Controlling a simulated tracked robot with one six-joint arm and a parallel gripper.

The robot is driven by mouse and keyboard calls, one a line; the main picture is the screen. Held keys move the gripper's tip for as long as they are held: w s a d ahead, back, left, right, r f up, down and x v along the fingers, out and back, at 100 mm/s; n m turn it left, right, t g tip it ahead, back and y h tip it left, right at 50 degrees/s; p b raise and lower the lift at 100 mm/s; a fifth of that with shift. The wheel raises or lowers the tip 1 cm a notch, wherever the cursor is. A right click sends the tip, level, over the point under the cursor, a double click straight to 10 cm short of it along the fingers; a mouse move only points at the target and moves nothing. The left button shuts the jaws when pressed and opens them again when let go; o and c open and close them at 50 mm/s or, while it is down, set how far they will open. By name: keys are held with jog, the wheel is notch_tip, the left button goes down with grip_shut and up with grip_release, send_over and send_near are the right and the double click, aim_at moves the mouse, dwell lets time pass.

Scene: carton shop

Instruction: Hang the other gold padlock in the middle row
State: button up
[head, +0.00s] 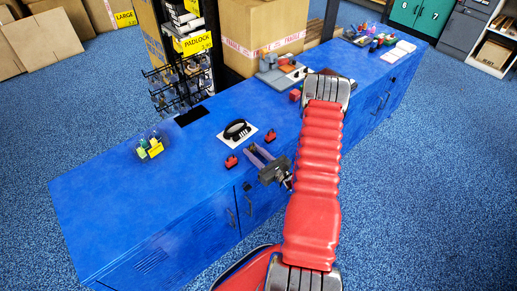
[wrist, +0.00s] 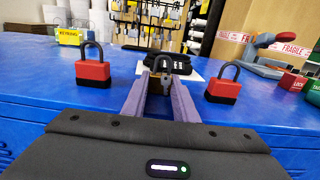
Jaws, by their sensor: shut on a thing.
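My gripper (head: 258,152) is just over the front edge of the blue counter, pointing to the back. In the wrist view its two purple-grey fingers (wrist: 159,92) are shut on a padlock (wrist: 158,81). Its dark shackle stands up between the fingertips; little of its body shows, brownish-gold. A red padlock (head: 231,161) stands left of the fingers, also in the wrist view (wrist: 93,72). Another red padlock (head: 270,136) stands to the right, also in the wrist view (wrist: 222,90).
The blue counter (head: 110,190) has free room at its left end. Small yellow-labelled items (head: 150,147) stand to the left. A large carton (head: 262,35) and grey-red equipment (head: 278,72) are behind.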

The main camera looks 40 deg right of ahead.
jog(key=shift+s+r, duration=0.25)
jog(key=shift+r, duration=0.75)
jog(key=shift+s, duration=0.1)
dwell(0.3)
jog(key=s, duration=0.8)
jog(key=shift+s+d, duration=0.15)
dwell(1.1)
dwell(0.9)
